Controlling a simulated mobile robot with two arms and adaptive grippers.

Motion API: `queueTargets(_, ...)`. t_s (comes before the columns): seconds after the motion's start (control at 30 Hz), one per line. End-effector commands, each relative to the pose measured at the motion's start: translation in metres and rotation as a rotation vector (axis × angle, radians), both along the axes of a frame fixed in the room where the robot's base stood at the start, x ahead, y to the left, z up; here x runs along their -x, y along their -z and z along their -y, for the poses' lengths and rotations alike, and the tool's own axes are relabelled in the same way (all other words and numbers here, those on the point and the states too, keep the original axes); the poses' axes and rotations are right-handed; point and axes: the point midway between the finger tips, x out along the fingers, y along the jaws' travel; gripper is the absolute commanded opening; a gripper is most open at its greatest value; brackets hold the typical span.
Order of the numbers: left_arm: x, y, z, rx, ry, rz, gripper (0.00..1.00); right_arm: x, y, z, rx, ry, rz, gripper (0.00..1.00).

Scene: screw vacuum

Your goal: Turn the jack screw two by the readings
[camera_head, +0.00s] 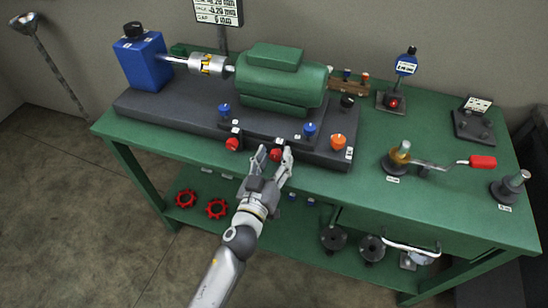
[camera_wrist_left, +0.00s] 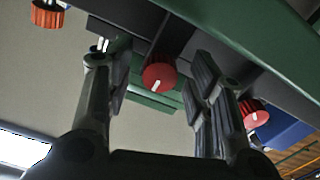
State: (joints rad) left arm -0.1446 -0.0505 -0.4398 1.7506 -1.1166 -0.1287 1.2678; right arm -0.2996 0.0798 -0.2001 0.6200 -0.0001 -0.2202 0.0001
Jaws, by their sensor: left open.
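Two red knobs sit on the front face of the dark base under the green motor (camera_head: 282,78): a left one (camera_head: 233,144) and a right one (camera_head: 275,155). My left gripper (camera_head: 272,154) is open, its fingers on either side of the right red knob. In the left wrist view, that red knob (camera_wrist_left: 158,77) with a white mark shows between and beyond the open fingers, apparently untouched. The other red knob (camera_wrist_left: 255,113) is outside the fingers. The knob labels are too small to read. A readout board (camera_head: 216,10) shows values in mm, including -0.20; its top is cut off.
An orange knob (camera_head: 338,141) and a blue knob (camera_head: 309,129) are close right of the gripper. A blue box (camera_head: 144,60) joins the motor by a shaft. A red-handled crank (camera_head: 482,162) lies on the right bench top. Red handwheels (camera_head: 216,209) lie on the lower shelf.

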Motion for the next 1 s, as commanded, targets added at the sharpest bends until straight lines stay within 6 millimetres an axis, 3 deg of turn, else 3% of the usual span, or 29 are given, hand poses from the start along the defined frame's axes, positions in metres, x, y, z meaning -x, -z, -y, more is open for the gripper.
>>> queueTargets(0.2, -0.0001, 0.0004, 0.0001, 0.000, 0.000, -0.001, 0.49, 0.0003, 0.0001, 0.0005, 0.000, 0.000, 0.000, 0.56)
queueTargets(0.57, 0.0002, 0.0004, 0.0000, 0.000, 0.000, -0.001, 0.03, 0.0005, 0.0000, 0.0005, 0.000, 0.000, -0.001, 0.56)
queueTargets(1.0, 0.0002, 0.0005, 0.0000, -0.096, 0.000, 0.031, 0.03, 0.0005, 0.0013, 0.0005, 0.000, 0.000, -0.001, 0.56)
